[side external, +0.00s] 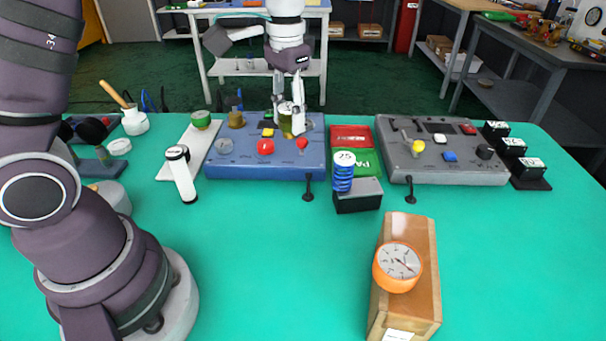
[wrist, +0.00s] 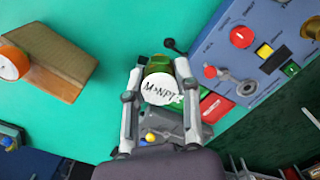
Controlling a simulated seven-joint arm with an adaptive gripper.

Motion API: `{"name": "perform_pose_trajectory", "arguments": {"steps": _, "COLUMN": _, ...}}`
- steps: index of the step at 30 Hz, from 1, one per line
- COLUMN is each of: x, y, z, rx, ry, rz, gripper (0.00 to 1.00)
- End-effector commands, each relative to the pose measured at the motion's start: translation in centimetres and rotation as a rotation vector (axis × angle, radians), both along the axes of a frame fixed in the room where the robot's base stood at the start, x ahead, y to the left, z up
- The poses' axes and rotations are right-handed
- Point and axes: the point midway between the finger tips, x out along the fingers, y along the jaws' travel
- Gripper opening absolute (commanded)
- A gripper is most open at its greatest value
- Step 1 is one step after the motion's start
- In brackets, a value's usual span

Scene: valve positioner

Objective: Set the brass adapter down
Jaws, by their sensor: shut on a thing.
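The brass adapter (wrist: 158,65) is an olive-gold piece with a white disc marked "M-NPT" facing the wrist camera. My gripper (wrist: 158,75) is shut on it, one finger on each side. In the side external view, the adapter (side external: 285,121) hangs between the fingers of my gripper (side external: 288,112), in line with the right part of the blue panel (side external: 240,158). I cannot tell its gap to the panel. Its underside is hidden in the wrist view.
Red (side external: 351,135) and green (side external: 368,162) pads lie between the blue and grey (side external: 450,170) panels. A blue coil (side external: 343,172) and a wooden block with a gauge (side external: 397,265) stand nearer. The front middle is clear.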

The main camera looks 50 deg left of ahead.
Motion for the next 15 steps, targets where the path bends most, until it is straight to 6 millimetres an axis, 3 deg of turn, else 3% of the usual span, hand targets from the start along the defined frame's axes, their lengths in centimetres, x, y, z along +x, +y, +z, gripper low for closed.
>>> {"name": "perform_pose_trajectory", "arguments": {"steps": 8, "x": 0.0, "y": 0.0, "z": -0.4, "rx": 0.0, "ry": 0.002, "rz": 0.089, "gripper": 0.0}}
{"name": "perform_pose_trajectory", "arguments": {"steps": 11, "x": 0.1, "y": 0.1, "z": -1.4, "rx": 0.0, "ry": 0.003, "rz": 0.331, "gripper": 0.0}}
{"name": "perform_pose_trajectory", "arguments": {"steps": 15, "x": 0.2, "y": 0.2, "z": -3.3, "rx": 0.002, "ry": 0.005, "rz": 0.821, "gripper": 0.0}}
